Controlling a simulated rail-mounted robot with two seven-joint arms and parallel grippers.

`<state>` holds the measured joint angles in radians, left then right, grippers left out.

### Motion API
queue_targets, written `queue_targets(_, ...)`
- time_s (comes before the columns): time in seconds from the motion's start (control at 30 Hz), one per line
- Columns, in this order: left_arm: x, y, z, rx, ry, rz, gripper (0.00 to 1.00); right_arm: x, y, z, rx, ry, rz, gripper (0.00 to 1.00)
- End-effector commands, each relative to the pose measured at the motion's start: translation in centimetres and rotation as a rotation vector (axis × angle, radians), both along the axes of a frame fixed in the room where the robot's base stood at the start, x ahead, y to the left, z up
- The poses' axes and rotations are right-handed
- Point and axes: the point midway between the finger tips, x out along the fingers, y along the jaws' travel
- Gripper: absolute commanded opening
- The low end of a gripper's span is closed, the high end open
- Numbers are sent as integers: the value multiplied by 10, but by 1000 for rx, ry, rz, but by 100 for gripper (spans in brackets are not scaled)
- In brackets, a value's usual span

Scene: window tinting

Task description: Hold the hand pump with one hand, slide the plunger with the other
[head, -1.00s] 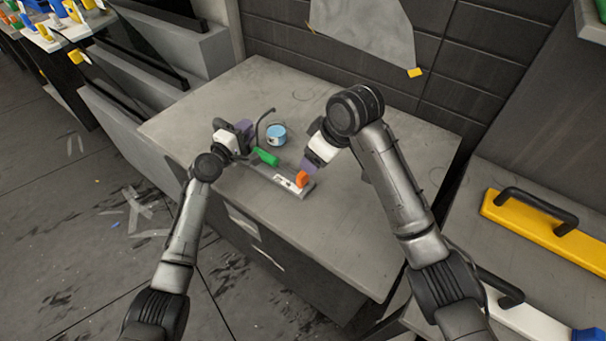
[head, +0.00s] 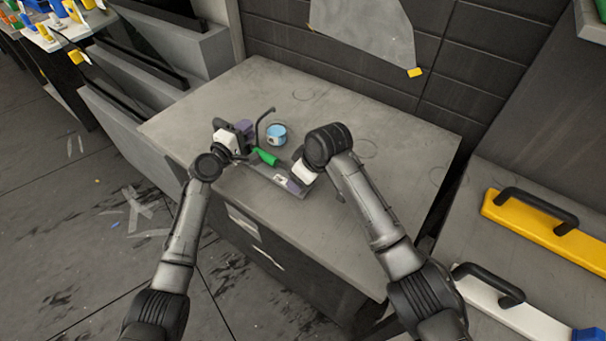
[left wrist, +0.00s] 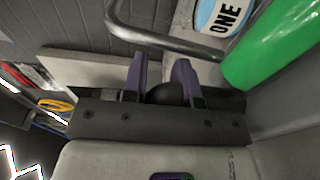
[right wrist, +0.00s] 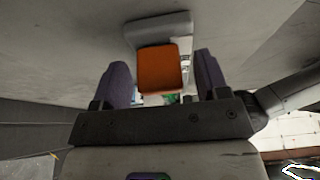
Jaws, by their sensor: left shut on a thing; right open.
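A long pale grey piece (head: 278,181), which looks like the hand pump, lies on the bench. Its orange end block, likely the plunger, shows in the right wrist view (right wrist: 158,68). A green grip (head: 265,156) lies beside it, with a bent metal rod nearby. My left gripper (head: 246,135) is shut on a black rounded part (left wrist: 165,94); I cannot tell how this joins the grey piece. My right gripper (head: 295,181) is open, its purple fingers on either side of the orange block with gaps. In the head view the right hand hides that block.
A small blue tin (head: 276,134) stands close behind the green grip. The grey bench (head: 400,170) is clear to the right. A yellow tool with a black handle (head: 540,222) and a white one (head: 520,318) lie on the right-hand surface.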

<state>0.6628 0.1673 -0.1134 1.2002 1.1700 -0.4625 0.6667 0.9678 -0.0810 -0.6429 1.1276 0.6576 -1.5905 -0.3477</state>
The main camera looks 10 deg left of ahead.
Motion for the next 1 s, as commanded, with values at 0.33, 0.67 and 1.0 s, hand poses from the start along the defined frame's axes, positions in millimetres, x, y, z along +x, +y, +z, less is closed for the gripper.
queue_targets(0.33,0,0,1,-2,-1,1,0,0,0,0,0,0,0,54)
queue_targets(0.67,0,0,1,-2,-1,1,0,0,0,0,0,0,0,22)
queue_targets(1.0,0,0,1,-2,-1,1,0,1,3,1,0,0,0,0)
